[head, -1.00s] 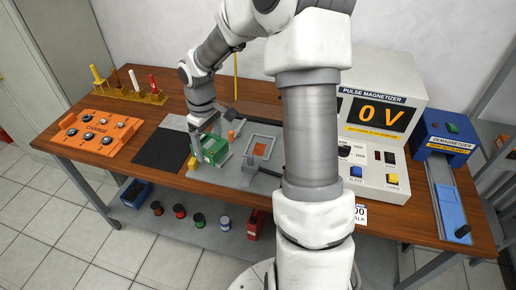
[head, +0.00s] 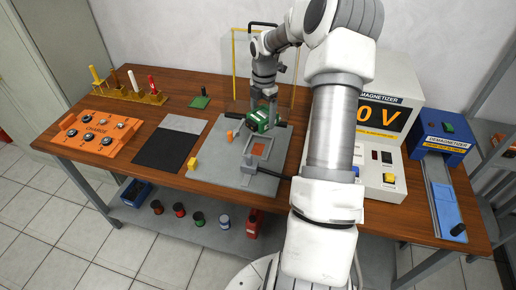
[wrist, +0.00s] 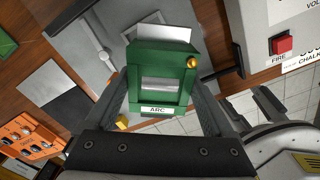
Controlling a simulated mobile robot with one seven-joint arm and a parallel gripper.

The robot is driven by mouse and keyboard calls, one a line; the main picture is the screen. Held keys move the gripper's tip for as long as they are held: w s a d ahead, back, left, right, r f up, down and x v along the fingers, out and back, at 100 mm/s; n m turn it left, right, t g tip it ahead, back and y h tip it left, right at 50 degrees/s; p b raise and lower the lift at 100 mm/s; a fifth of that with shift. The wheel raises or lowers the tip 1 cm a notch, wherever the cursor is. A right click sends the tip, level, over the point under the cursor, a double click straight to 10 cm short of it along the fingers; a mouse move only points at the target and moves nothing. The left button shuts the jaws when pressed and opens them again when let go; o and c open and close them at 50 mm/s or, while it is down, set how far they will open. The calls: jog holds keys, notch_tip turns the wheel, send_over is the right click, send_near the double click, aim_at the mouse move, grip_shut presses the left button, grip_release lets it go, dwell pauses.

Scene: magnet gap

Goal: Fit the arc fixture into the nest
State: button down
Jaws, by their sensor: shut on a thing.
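The arc fixture is a green block (head: 258,123), and in the wrist view its face reads "ARC" (wrist: 158,98). My gripper (head: 263,112) is shut on it and holds it near the far end of the grey base plate (head: 222,172). In the wrist view, a finger stands on each side of the fixture. The nest looks to be the raised grey frame (head: 267,156) around an orange pad (head: 258,149). The fixture appears above and behind it and hides its far part. I cannot tell the height of the gap between them.
A grey clamp (head: 248,164) with a dark handle stands at the near side of the frame. An orange block (head: 229,135) and a yellow block (head: 192,163) are on the plate. The magnetizer (head: 388,170) stands close on the right. The orange charge panel (head: 98,133) is left.

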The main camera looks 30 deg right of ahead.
jog(key=s+d+n, duration=0.2)
jog(key=d+n, duration=0.4)
jog(key=d, duration=0.4)
send_over(258, 150)
jog(key=shift+n, duration=0.3)
notch_tip(258, 150, down, 8)
jog(key=shift+w+r, duration=0.1)
jog(key=shift+w, duration=0.05)
jog(key=shift+f, duration=1.95)
jog(key=shift+f, duration=0.15)
grip_release()
notch_tip(258, 150, up, 12)
jog(key=shift+r+p, duration=0.15)
jog(key=shift+p, duration=0.3)
